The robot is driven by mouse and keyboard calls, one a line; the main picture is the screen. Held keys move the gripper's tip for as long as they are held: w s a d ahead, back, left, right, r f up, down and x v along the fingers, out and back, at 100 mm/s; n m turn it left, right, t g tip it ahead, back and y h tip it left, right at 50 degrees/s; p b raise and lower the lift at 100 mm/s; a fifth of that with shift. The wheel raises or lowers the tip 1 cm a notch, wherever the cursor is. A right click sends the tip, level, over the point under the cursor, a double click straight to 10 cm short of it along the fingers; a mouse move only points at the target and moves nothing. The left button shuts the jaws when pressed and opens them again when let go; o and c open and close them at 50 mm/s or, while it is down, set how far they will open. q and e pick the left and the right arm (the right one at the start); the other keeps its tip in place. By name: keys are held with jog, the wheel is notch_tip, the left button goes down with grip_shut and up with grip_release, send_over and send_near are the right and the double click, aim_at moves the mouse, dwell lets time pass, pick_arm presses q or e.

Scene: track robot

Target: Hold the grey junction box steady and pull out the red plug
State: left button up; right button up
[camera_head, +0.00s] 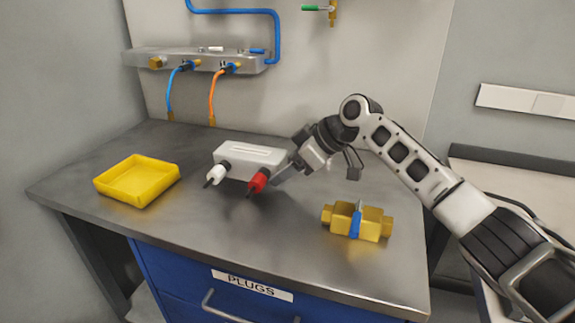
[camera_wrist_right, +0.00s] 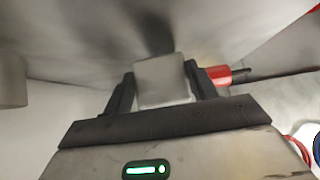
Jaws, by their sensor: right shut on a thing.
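The grey junction box (camera_head: 250,157) sits in the middle of the worktop, with its pale top and front showing. The red plug (camera_head: 258,180) is in its front face at the right end, with a dark tip pointing forward. A white plug (camera_head: 219,172) is at the left end of that face. My right gripper (camera_head: 288,170) is shut on the box's right end. In the right wrist view, the two dark fingers (camera_wrist_right: 162,82) flank the box's grey end (camera_wrist_right: 161,80), and the red plug (camera_wrist_right: 218,75) shows just outside the right finger. My left gripper is not in view.
An empty yellow tray (camera_head: 118,191) stands at the left of the worktop. A yellow fitting with a blue strip (camera_head: 341,219) lies at the front right. A metal manifold (camera_head: 142,57) with blue and orange hoses is on the back wall. The worktop's front middle is clear.

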jog(key=shift+f+b, duration=0.35)
jog(key=shift+f, duration=1.05)
